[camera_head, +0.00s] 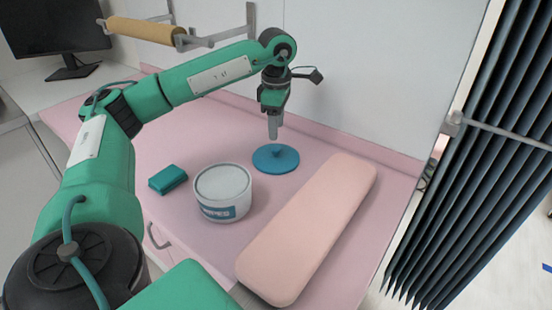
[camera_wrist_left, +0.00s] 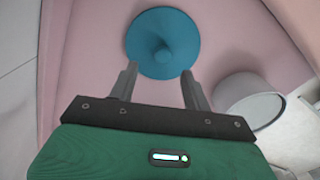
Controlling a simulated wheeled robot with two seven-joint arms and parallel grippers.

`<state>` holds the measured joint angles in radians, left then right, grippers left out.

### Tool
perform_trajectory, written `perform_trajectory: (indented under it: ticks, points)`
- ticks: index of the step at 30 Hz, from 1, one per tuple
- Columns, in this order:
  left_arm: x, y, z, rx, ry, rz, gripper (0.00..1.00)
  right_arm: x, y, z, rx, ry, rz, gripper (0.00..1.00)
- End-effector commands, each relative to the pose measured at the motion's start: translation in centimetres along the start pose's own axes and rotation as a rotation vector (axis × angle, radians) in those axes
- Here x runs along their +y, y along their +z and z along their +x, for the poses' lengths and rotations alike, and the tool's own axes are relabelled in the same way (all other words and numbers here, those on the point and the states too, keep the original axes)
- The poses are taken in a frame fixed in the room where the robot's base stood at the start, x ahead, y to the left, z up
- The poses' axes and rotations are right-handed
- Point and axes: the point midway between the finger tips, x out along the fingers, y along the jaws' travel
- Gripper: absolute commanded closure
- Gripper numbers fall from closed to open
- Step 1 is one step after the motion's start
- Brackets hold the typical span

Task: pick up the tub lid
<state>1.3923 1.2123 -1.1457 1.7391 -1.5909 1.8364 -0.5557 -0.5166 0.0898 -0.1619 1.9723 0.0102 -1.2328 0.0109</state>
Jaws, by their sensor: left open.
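The tub lid (camera_head: 268,160) is a round blue disc with a small knob in its middle. It lies flat on the pink counter, behind and to the right of the white tub (camera_head: 223,190). My left gripper (camera_head: 273,132) points down above the lid, apart from it. In the left wrist view the lid (camera_wrist_left: 162,45) lies beyond the fingertips of the gripper (camera_wrist_left: 158,80), which is open and empty, with the knob roughly between the finger lines. The tub also shows at the right of the left wrist view (camera_wrist_left: 246,97). My right gripper is not in view.
A long pink cushion (camera_head: 310,225) lies right of the tub and lid. A small teal box (camera_head: 167,180) lies left of the tub. The pink counter (camera_head: 190,145) is bare behind these. A wall rail with a paper roll (camera_head: 145,30) is at the back left. A dark curtain (camera_head: 480,160) hangs at right.

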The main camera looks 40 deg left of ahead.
Motion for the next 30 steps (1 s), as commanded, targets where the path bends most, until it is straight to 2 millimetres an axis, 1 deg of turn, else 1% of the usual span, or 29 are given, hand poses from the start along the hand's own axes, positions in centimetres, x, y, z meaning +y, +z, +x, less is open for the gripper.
perform_trajectory:
  ticks: [1,5,8,12,15,18,23,24,29,30]
  points:
    - [0.0,0.0,0.5,0.001,0.000,0.000,0.51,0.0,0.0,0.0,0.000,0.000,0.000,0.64]
    - [-0.1,0.0,1.2,0.000,0.000,0.001,0.51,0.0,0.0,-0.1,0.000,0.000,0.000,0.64]
    - [-0.3,-0.1,2.5,0.001,-0.001,0.000,0.51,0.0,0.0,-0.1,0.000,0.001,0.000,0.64]
    - [-0.5,-0.1,4.6,0.000,-0.002,0.001,0.51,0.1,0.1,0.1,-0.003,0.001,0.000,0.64]
    - [-0.5,-0.1,5.6,-0.001,0.000,0.000,0.51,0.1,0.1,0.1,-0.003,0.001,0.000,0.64]
    - [-0.5,-0.1,6.0,-0.001,0.000,0.000,0.51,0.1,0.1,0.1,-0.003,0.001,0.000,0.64]
    - [-0.5,-0.1,6.0,-0.001,0.000,0.000,0.51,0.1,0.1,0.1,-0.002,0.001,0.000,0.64]
    - [-0.5,-0.1,6.0,-0.001,0.000,0.000,0.53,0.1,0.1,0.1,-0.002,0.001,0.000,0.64]
    - [-0.5,-0.1,6.0,-0.001,0.000,0.000,0.84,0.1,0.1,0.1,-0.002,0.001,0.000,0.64]
    - [-0.5,-0.1,6.0,-0.001,0.000,0.000,0.92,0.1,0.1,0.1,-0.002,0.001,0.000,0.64]
